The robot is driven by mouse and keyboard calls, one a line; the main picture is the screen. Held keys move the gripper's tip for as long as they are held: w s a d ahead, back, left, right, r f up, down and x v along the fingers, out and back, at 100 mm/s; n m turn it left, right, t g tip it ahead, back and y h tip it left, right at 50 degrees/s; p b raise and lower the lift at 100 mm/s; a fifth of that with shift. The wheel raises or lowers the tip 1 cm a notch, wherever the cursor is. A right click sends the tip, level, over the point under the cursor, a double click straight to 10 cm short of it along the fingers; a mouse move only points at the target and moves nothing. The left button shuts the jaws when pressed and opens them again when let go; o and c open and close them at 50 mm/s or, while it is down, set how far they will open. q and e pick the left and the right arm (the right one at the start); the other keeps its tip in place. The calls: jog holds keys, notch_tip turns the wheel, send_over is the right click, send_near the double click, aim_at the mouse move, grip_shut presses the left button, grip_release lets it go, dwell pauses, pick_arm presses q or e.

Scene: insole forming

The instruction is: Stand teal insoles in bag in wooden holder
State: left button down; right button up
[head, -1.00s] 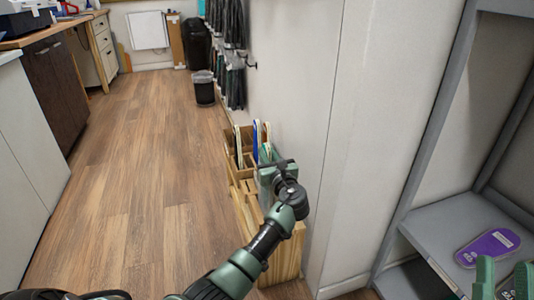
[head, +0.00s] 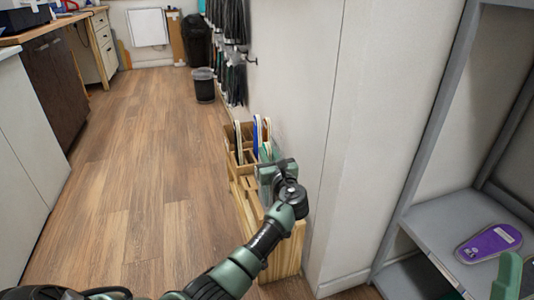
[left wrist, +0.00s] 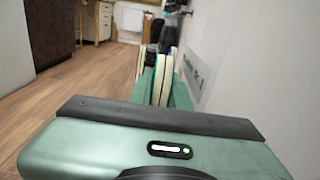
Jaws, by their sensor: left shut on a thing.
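The wooden holder (head: 250,217) stands on the floor against the wall. My left gripper (head: 270,163) is over its near part, pointing to the far end. In the left wrist view its green fingers are closed on the sides of thin, pale-edged upright pieces (left wrist: 164,78), which look like the insoles in the bag. Their teal faces are mostly hidden by the fingers, and I cannot tell whether their lower ends touch the holder. My right gripper shows only in part, as green finger pieces (head: 508,275) at the lower right edge.
Other insoles, one blue (head: 257,132), stand in the holder's far slots. A grey shelf (head: 440,215) at the right bears a purple insole (head: 489,243). A black bin (head: 204,86) stands farther along the wall. The wooden floor (head: 140,180) to the left is clear.

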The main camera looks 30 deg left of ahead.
pick_arm(q)
jog(key=c, duration=1.3)
grip_release()
jog(key=shift+o, duration=0.2)
jog(key=shift+s+d, duration=0.2)
jog(key=p+v, duration=0.2)
jog(key=v, duration=0.4)
jog(key=shift+s+d+p, duration=0.15)
jog(key=shift+d+p, duration=0.1)
jog(key=shift+p, duration=0.05)
jog(key=shift+s+d, duration=0.25)
pick_arm(e)
jog(key=w+f+g+h, duration=0.2)
jog(key=w+f+g, duration=0.4)
jog(key=f, duration=0.4)
jog(key=shift+f+g+h, duration=0.25)
jog(key=shift+g+h, duration=0.15)
jog(key=shift+g, duration=0.1)
pick_arm(q)
jog(key=shift+d, duration=0.1)
